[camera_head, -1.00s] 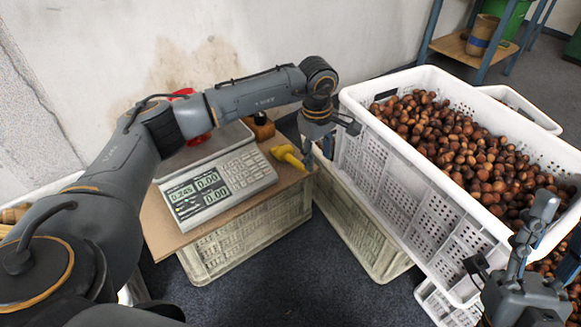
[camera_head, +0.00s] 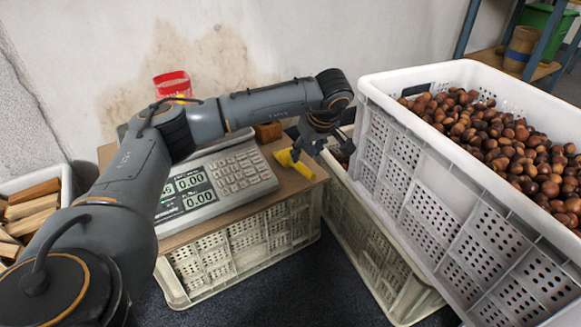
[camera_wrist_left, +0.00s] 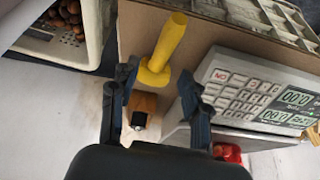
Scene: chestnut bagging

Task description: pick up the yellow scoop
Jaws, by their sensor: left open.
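The yellow scoop (camera_head: 294,164) lies on the brown board (camera_head: 238,207) to the right of the scale. My left gripper (camera_head: 322,146) is at the board's right edge, just above and beside the scoop. In the left wrist view the scoop (camera_wrist_left: 163,50) shows between the two spread fingers of the gripper (camera_wrist_left: 152,95), apart from both of them. The gripper is open and empty. My right gripper is not in view now.
The scale (camera_head: 215,185) stands left of the scoop. A large white crate of chestnuts (camera_head: 440,195) rises close on the right. A red container (camera_head: 172,84) stands behind the scale, and a wooden block (camera_head: 268,132) sits behind the scoop.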

